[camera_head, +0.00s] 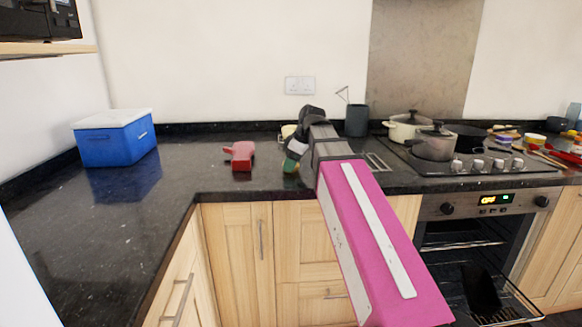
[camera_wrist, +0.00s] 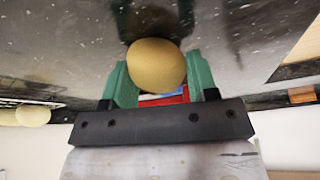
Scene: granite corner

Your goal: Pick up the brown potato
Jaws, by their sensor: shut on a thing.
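The potato (camera_wrist: 156,65), yellowish-brown and rounded, sits between the two green fingers of my gripper (camera_wrist: 157,72) in the wrist view. A finger touches it on each side, and the gripper is shut on it. In the head view my gripper (camera_head: 292,161) is over the dark counter, near its front edge and just right of a red object (camera_head: 241,156). The potato is not clearly made out there. I cannot tell whether it is clear of the counter.
A blue box with a white lid (camera_head: 113,139) stands at the left on the granite counter (camera_head: 150,205). Pots (camera_head: 433,145) stand on the hob at the right, with a dark container (camera_head: 356,120) left of them. The oven door (camera_head: 480,290) below is open. The left counter is largely clear.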

